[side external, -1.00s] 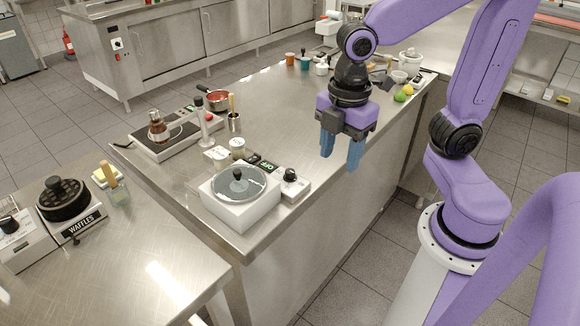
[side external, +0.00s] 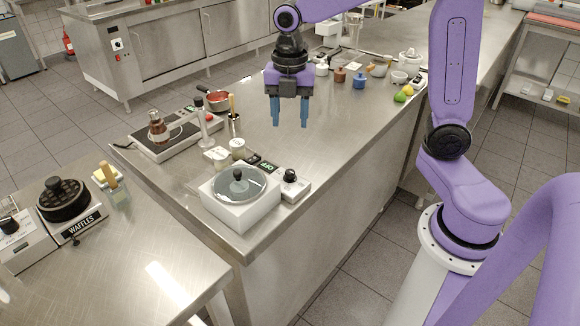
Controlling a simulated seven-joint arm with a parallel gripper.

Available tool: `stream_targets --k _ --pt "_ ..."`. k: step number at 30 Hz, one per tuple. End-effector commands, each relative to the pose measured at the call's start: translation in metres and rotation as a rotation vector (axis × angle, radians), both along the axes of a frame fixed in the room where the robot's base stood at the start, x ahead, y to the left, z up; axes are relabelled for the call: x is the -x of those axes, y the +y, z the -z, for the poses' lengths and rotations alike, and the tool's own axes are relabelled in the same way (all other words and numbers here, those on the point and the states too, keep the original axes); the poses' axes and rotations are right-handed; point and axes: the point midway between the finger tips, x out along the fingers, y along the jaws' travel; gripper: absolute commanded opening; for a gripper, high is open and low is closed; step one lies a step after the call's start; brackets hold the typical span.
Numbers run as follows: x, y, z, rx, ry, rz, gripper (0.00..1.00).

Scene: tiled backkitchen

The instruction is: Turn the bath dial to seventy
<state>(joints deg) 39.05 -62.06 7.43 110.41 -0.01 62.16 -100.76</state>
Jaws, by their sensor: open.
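The white square bath (side external: 240,207) with a round lid and black lid knob sits at the near corner of the steel counter. Just right of it is a small pale control box with a black dial (side external: 290,175). The dial's pointer and scale are too small to read. A small dark display (side external: 266,167) with green marks is beside the dial. My gripper (side external: 289,122) points down with its blue fingers apart and nothing between them. It hangs above the counter, higher in the picture than the dial and apart from it.
Two small pots (side external: 238,149) and a stand (side external: 201,125) are left of the dial. A hot plate with a flask (side external: 158,134) and a red pan (side external: 217,101) are farther left. Limes (side external: 400,97) and small bottles are at the back right. Counter right of the dial is clear.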

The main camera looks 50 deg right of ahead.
Motion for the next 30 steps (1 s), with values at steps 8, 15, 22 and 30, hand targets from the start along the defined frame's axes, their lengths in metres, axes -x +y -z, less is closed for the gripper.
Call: stream_targets --k 8,15,22,30 --pt "0.001 -0.001 0.054 0.003 0.006 0.001 0.52" --pt "0.001 0.000 0.099 0.003 0.006 0.001 0.52" --pt "0.001 0.000 0.131 0.001 0.004 0.001 0.52" --pt "0.001 0.000 0.145 0.000 0.000 0.002 0.52"
